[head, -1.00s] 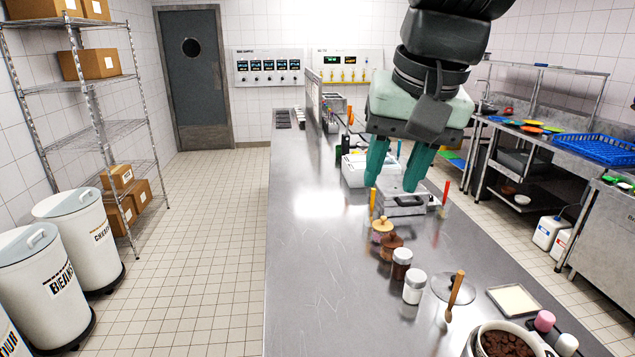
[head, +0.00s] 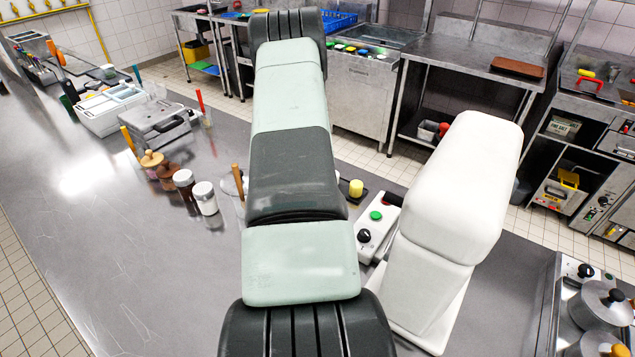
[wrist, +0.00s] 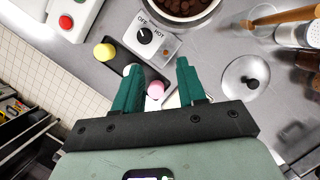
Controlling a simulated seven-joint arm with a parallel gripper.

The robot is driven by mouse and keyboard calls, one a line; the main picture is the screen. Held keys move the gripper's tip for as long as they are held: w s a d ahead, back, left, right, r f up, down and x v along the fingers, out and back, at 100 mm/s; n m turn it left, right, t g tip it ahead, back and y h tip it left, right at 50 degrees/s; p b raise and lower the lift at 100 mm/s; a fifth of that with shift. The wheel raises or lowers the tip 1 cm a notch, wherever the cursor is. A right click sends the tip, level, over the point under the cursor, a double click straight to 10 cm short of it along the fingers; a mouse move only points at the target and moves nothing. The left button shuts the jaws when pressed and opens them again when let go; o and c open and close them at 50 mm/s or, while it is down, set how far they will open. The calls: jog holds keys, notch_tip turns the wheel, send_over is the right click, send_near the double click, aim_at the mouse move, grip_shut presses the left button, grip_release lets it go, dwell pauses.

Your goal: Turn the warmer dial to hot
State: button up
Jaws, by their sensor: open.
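The warmer dial (wrist: 144,36) is a black knob on a grey control box (wrist: 160,48) marked OFF and HOT, in the top middle of the wrist view. Its pale mark appears to point toward OFF, though it is small. My gripper (wrist: 158,67) is open and empty, its two green fingers apart and below the dial in the picture, not visibly touching it. A pot of brown contents (wrist: 186,8) sits beside the box. In the head view my arm hides the warmer, the dial and my gripper.
A black tray with a yellow-topped item (wrist: 104,52) and a pink-topped item (wrist: 155,90) lies close to my fingers. A white box with a red button (wrist: 66,22) is at upper left. A glass lid (wrist: 248,80) lies right. A tall white machine (head: 450,200) stands beside my arm.

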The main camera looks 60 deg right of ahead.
jog(key=shift+y, duration=0.3)
jog(key=s+f, duration=0.2)
jog(key=f, duration=0.3)
jog(key=s+f, duration=0.2)
jog(key=f, duration=0.2)
jog(key=s+f, duration=0.2)
jog(key=f, duration=0.3)
jog(key=shift+a+f, duration=0.3)
jog(key=shift+a, duration=0.05)
jog(key=shift+c, duration=0.5)
grip_shut()
jog(key=shift+m, duration=0.3)
